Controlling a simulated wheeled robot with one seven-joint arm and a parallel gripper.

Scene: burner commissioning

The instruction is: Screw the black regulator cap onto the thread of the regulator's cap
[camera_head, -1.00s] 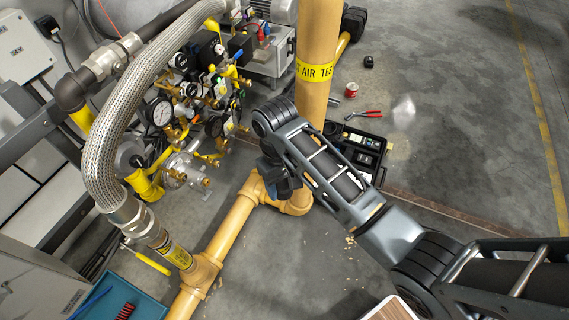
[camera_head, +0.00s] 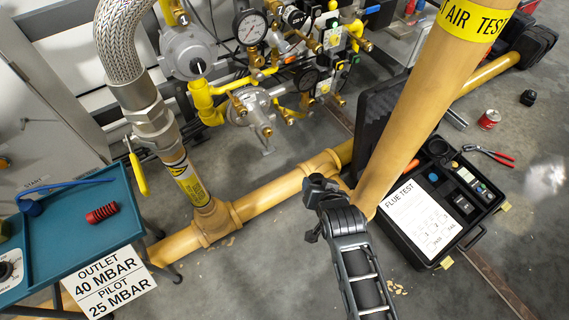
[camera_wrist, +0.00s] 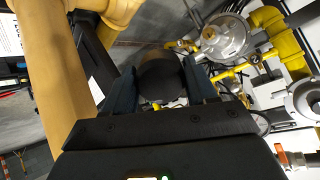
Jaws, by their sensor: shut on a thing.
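My gripper (camera_head: 316,212) hangs in front of the yellow floor pipe, right of and below the regulators in the head view. In the wrist view my gripper (camera_wrist: 162,82) has its two blue-grey jaws shut on a round black cap (camera_wrist: 161,79). My own wrist hides the cap in the head view. A silver regulator (camera_head: 187,50) stands at the upper left, and a smaller silver regulator body (camera_head: 248,105) sits to its lower right. A silver regulator body (camera_wrist: 225,38) shows beyond the jaws in the wrist view, apart from the cap. I cannot make out the thread.
A thick yellow post (camera_head: 425,100) stands just right of my arm. The yellow floor pipe (camera_head: 270,200) runs behind my gripper. An open black case (camera_head: 420,258), a red can (camera_head: 489,119), pliers (camera_head: 490,154) and a teal tray (camera_head: 120,220) lie around. Gauges and brass valves crowd the back.

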